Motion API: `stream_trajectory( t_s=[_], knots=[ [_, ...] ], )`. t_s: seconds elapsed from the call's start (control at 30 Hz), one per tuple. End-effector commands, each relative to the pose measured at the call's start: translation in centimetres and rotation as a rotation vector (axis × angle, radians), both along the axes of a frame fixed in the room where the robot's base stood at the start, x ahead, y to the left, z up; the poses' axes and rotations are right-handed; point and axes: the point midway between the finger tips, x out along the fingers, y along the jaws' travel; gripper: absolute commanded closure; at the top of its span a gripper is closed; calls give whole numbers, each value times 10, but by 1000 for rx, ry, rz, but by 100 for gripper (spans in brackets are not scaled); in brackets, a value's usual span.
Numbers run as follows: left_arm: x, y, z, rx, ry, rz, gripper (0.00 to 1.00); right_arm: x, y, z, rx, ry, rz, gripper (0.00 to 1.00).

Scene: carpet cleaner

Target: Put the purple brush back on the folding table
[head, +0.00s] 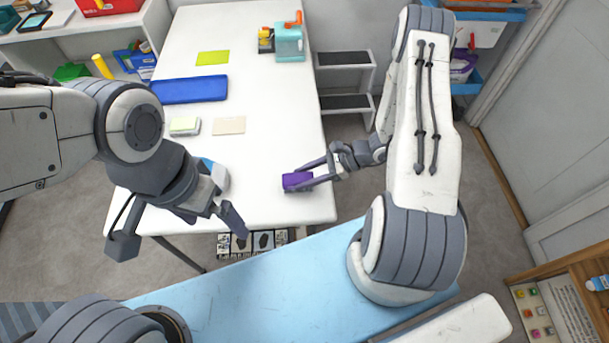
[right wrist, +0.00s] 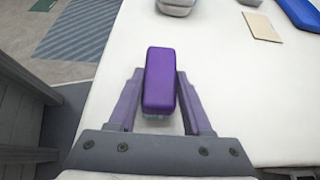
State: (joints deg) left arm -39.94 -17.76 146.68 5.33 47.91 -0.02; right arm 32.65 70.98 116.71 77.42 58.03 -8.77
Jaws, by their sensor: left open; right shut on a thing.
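The purple brush (head: 298,181) is a small purple block at the right edge of the white folding table (head: 262,120). My right gripper (head: 308,177) is shut on it. In the right wrist view the brush (right wrist: 160,80) sits between the two fingers of the gripper (right wrist: 161,95), with the white table top (right wrist: 235,90) below it. I cannot tell whether the brush touches the table. My left gripper (head: 228,215) is open and empty, over the table's front left part.
On the table are a blue block (head: 190,89), a yellow-green sheet (head: 212,58), a beige card (head: 229,125), a pale sponge (head: 185,126) and a teal box with an orange part (head: 289,43). A grey step stool (head: 345,82) stands right of the table. The table's middle is clear.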

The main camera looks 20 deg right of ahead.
Motion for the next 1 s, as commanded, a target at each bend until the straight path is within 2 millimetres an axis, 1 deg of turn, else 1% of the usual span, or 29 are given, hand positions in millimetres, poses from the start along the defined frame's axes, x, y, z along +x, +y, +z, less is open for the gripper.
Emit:
stream_trajectory(
  t_s=[0.33,0.37,0.4,0.43,0.77,0.87,1.0],
  knots=[
    [0,0,-5,0,0,0,0,0,0,-5,0,0,0,100],
    [0,0,-4,0,0,0,0,0,0,-4,0,0,0,39],
    [0,0,-4,0,0,0,0,0,0,-4,0,0,0,24],
    [0,0,-4,0,0,0,0,0,0,-4,0,0,0,16],
    [0,0,-4,0,0,0,0,0,-1,-4,0,0,-1,16],
    [0,0,-7,0,0,0,0,-1,-9,0,-1,-2,-2,16],
    [0,0,-12,0,0,0,0,-6,-30,11,-2,-5,-5,16]
  ],
)
